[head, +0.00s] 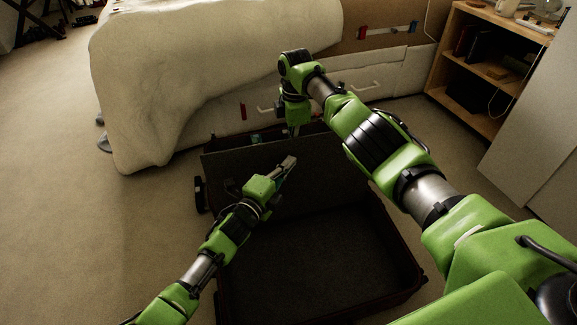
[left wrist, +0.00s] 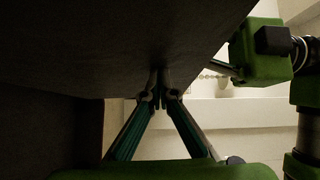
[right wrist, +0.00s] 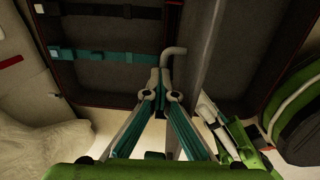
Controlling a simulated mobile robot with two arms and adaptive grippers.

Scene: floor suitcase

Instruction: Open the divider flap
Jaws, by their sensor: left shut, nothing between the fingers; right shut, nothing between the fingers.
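The dark divider flap (head: 235,165) stands raised and tilted across the open suitcase (head: 335,255). Its broad face also fills the top of the left wrist view (left wrist: 110,40). My left gripper (head: 290,161) is shut and empty in front of this face; its fingertips (left wrist: 160,94) are at or very close to the surface, contact unclear. My right gripper (head: 295,131) is shut and empty at the flap's far upper edge. In the right wrist view its fingertips (right wrist: 160,94) are beside a grey bent tab (right wrist: 174,52); I cannot tell whether they touch it.
The suitcase's far half shows teal straps (right wrist: 110,54) in the right wrist view. A bed with a cream cover (head: 190,70) and drawers stands close behind. A wooden shelf (head: 480,75) is at the right. Carpet (head: 90,230) is clear at the left.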

